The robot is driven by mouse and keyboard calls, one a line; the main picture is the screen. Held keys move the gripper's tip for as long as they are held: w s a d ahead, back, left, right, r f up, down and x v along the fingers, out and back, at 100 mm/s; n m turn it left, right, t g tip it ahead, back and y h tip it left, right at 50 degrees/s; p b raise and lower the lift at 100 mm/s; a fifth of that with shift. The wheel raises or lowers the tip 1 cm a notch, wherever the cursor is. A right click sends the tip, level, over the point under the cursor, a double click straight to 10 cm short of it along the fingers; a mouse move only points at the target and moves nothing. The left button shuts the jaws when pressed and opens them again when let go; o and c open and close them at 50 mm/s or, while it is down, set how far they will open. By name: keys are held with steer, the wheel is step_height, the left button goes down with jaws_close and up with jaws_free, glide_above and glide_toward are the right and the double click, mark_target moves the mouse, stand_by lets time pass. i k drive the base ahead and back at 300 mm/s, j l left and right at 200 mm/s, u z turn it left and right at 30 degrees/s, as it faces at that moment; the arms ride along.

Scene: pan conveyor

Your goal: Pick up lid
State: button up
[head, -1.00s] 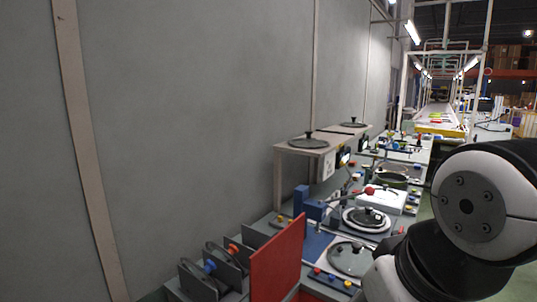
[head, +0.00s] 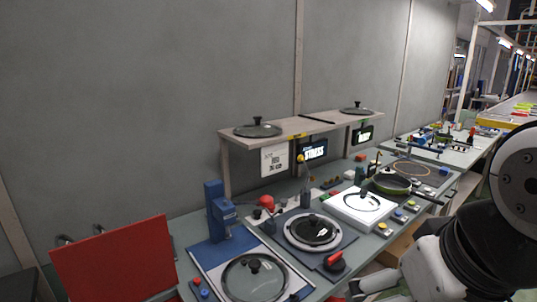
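Several glass lids with black knobs are in the head view. One lid (head: 271,130) lies on the left end of a raised wooden shelf (head: 285,128), and another lid (head: 366,111) lies near its right end. A larger lid (head: 238,284) lies on the bench at the near left, beside a blue fixture. A fourth lid (head: 325,238) sits on a round white-rimmed station. My arm (head: 466,245) fills the lower right.
A red panel (head: 115,262) stands at the lower left. A blue upright fixture (head: 218,212) stands on the bench. A green pan (head: 391,184) is farther along, past a white unit (head: 350,210). Signs hang under the shelf. A grey wall closes off the back.

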mark_target(361, 201)
steer(key=l+u, duration=0.1)
steer(key=l, duration=0.8)
steer(key=i+l+u, duration=0.25)
steer(key=i+l, duration=0.2)
steer(key=i+l+u, duration=0.15)
steer(key=l, duration=0.25)
steer(key=i+l+u, duration=0.15)
steer(key=i+l, duration=0.15)
steer(key=i+l+u, duration=0.1)
steer(key=l, duration=0.3)
steer(key=i+l+u, duration=0.25)
steer(key=i+l, duration=0.15)
steer(key=l, duration=0.35)
